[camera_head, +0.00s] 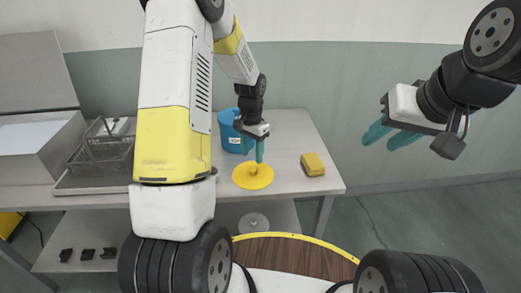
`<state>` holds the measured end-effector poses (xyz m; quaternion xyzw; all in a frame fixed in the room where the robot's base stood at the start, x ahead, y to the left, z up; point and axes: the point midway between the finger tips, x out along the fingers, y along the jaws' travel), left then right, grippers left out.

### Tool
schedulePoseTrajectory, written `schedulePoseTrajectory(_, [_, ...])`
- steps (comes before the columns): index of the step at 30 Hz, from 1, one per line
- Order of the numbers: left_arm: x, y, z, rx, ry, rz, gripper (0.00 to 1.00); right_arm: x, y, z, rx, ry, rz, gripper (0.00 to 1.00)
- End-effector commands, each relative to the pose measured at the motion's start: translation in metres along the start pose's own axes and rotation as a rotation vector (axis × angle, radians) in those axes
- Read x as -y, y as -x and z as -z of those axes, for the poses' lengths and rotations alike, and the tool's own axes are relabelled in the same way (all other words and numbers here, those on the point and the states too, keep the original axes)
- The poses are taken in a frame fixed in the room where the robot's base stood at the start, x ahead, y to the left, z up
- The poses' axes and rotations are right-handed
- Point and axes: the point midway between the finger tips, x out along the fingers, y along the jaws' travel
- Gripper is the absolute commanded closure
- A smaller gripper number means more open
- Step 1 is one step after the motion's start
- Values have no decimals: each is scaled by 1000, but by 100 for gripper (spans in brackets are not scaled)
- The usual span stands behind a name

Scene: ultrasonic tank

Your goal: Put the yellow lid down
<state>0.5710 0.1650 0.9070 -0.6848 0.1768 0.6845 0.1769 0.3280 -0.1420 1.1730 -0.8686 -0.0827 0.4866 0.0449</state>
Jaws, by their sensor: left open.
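The yellow lid (252,180) is a round disc with a small knob in its middle. It lies flat on the grey table, near the front edge. My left gripper (252,153) is just above the lid, pointing down, with its teal fingers apart on either side of the knob's top. I cannot tell whether a finger touches the knob. My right gripper (388,139) is raised in the air at the right, off the table, with its teal fingers apart and nothing between them.
A blue tub (230,128) stands behind my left gripper. A yellow sponge-like block (313,164) lies right of the lid. A wire basket (105,150) and an open grey tank (40,150) stand at the left. The table's (290,127) back right is clear.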

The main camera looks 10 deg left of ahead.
Motion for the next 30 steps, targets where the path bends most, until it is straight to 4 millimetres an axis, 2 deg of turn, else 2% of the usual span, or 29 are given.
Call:
schedulePoseTrajectory(1, [0, 12, 1, -5, 1, 2, 52, 0, 0, 0, 0, 0, 0, 64])
schedulePoseTrajectory(6, [0, 43, 1, -2, 0, 1, 52, 0, 0, 0, 0, 0, 0, 64])
schedulePoseTrajectory(14, [-2, 72, -2, -13, 9, 3, 52, 0, 0, 0, 0, 0, 0, 64])
schedulePoseTrajectory(17, [-8, 99, -12, -50, 38, 13, 52, 0, 0, 0, 0, 0, 0, 64])
schedulePoseTrajectory(20, [-20, 139, -30, -114, 89, 24, 52, 0, 0, 0, 0, 0, 0, 64])
schedulePoseTrajectory(24, [-43, 192, -67, -218, 175, 32, 52, 0, 0, 0, 0, 0, 0, 64])
schedulePoseTrajectory(30, [-82, 243, -126, -371, 292, 19, 52, 0, 0, 0, 0, 0, 0, 64])
